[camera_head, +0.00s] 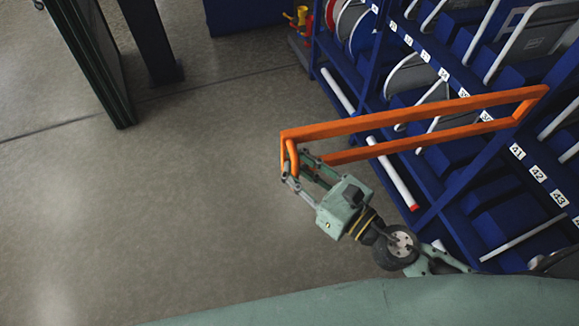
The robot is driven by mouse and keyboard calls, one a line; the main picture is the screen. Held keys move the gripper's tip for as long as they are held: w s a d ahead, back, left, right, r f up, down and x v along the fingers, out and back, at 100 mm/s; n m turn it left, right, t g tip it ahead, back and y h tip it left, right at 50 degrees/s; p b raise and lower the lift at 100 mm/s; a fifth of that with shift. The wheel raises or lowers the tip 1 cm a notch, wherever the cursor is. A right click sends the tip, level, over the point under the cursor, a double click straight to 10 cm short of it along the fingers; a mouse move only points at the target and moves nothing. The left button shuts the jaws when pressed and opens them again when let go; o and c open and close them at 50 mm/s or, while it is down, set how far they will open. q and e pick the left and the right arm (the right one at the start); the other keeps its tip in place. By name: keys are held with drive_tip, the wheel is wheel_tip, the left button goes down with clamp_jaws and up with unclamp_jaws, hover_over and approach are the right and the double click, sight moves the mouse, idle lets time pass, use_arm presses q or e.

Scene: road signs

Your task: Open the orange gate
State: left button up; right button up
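The orange gate (430,118) is a long, narrow rectangular frame. It stretches from the picture's middle to the upper right, in front of the blue shelving. A short orange upright handle (293,158) is at its left end. My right gripper (294,165) is at that end, with its fingertips on both sides of the handle and appearing shut on it. The fingers partly cover the handle's lower part. My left gripper is not in view.
Blue shelving (445,205) with numbered labels and round and flat signs fills the right side. White tubes (397,178) lie along its lower shelf. A dark panel (98,60) stands at upper left. The grey floor (150,190) at left is clear.

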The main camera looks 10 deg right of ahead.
drive_tip(key=shift+o, duration=0.4)
drive_tip(key=shift+d, duration=0.15)
drive_tip(key=v, duration=1.2)
idle(0.5)
